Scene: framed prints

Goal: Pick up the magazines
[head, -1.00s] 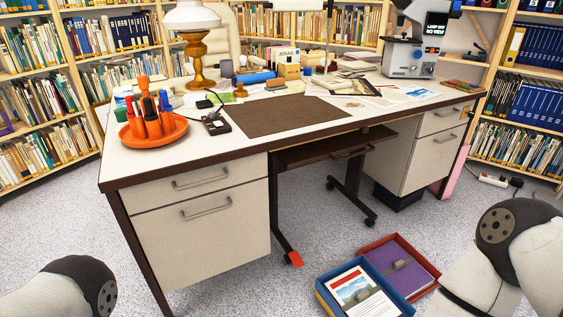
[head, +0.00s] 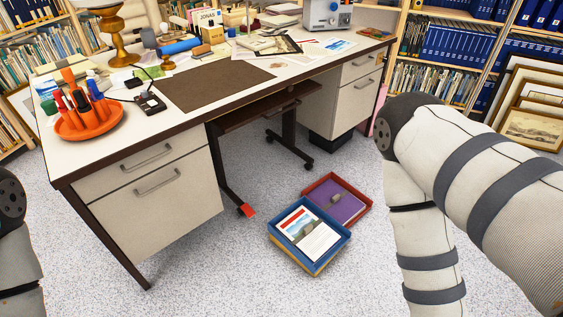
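A blue tray (head: 334,252) with a yellowish outer side stands on the floor in front of the desk. In it lies a flat white magazine-like item (head: 317,243) with a red band and a landscape picture. A red tray (head: 354,188) touches or nearly touches it behind and to the right. It holds a flat purple item (head: 346,210) with a small grey object on top. I cannot tell if the purple item is a magazine. Parts of my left arm show at the left edge and my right arm at the right. Both grippers are out of view.
The desk (head: 75,160) stands behind the trays, with an orange pen tray (head: 92,125), a brown mat (head: 210,87) and papers on top. A desk-chair-like base with a red foot stands under it. Framed prints (head: 535,125) lean at the right. Speckled floor around the trays is clear.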

